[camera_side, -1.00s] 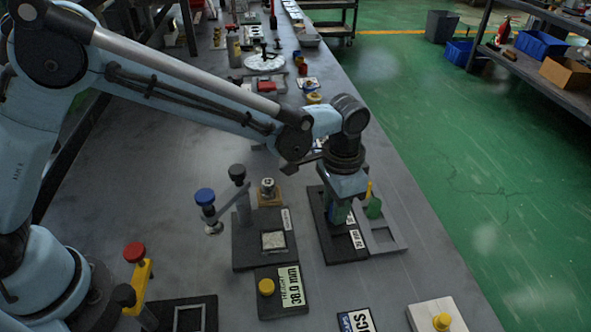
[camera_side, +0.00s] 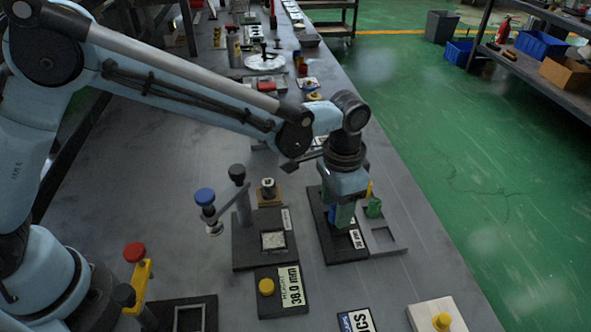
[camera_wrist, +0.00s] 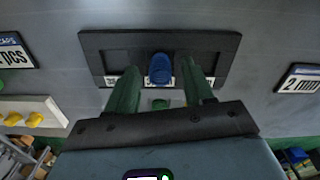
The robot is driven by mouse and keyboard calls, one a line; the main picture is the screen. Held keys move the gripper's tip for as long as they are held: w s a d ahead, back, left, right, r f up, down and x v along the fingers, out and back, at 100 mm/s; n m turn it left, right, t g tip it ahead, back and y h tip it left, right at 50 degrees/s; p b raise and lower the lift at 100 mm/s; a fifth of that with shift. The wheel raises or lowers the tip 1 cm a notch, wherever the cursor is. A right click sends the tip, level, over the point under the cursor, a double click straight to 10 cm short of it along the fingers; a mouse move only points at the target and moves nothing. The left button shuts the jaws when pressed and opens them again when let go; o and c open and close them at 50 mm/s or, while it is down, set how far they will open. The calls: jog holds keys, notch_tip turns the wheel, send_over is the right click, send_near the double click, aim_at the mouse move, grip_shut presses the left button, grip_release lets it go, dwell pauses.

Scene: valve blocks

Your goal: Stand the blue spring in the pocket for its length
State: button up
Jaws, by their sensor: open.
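The blue spring (camera_wrist: 160,68) stands upright in the middle part of the dark pocket block in the wrist view, between my spread fingers. In the side view a bit of blue (camera_side: 331,213) shows beside my green fingers. My gripper (camera_wrist: 160,85) is open, with a finger on each side of the spring and apart from it. The pocket block (camera_wrist: 88,42) has an empty-looking pocket to the left and another to the right of the spring. Its small labels are partly covered by my fingers. In the side view my gripper (camera_side: 342,220) is low over this block (camera_side: 326,252).
A height gauge (camera_side: 282,287) reads 38.0 mm beside a dark fixture (camera_side: 250,262). A grey frame (camera_side: 398,246) lies right of the pocket block. Bare table lies in front of the block.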

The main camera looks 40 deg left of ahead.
aim_at(335, 207)
notch_tip(335, 207, up, 11)
jog(key=s+a+r+n+t+h, duration=0.1)
jog(key=s+a+r+n+t, duration=0.1)
jog(key=a, duration=0.4)
jog(key=s+a+r+n+t, duration=0.1)
jog(key=s+a+r, duration=0.1)
jog(key=a, duration=0.5)
jog(key=s+a+f+n+t+y, duration=0.1)
jog(key=s+a+f+n+t, duration=0.2)
jog(key=s+a, duration=0.5)
jog(key=a+t, duration=0.1)
jog(key=a, duration=0.1)
jog(key=shift+a+f+n, duration=0.25)
jog(key=shift+a+n, duration=0.15)
